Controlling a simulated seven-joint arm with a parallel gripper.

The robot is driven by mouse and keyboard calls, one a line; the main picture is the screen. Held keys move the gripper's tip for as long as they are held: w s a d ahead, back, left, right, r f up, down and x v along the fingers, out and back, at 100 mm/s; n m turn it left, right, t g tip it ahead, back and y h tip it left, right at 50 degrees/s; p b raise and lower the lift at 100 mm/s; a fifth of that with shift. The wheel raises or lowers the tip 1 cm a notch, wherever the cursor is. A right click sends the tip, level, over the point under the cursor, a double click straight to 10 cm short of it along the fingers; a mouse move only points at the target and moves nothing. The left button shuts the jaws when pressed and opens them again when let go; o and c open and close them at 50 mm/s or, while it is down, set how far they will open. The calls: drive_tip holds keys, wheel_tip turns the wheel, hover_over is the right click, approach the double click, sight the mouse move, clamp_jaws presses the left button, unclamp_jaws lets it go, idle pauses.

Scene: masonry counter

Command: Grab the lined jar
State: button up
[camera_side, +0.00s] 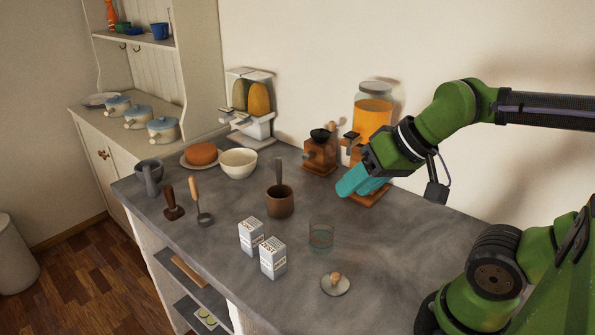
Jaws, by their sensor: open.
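A clear glass jar (321,234) with faint lines on its wall stands upright on the grey counter (400,260). It looks like the lined jar. It seems empty and has no lid on it. My gripper (356,187), with teal fingers, is open and empty. It hangs above and behind the jar, a little to its right in the picture, apart from it. The fingers partly hide a wooden grinder (368,198) behind them.
Two white cartons (272,257) stand left of the jar. A round lid with a wooden knob (335,284) lies in front. A brown mortar (280,202) is behind left. An orange-filled dispenser (373,115) stands near the wall. The counter right of the jar is clear.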

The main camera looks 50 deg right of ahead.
drive_tip(key=o, duration=0.9)
drive_tip(key=shift+o, duration=0.2)
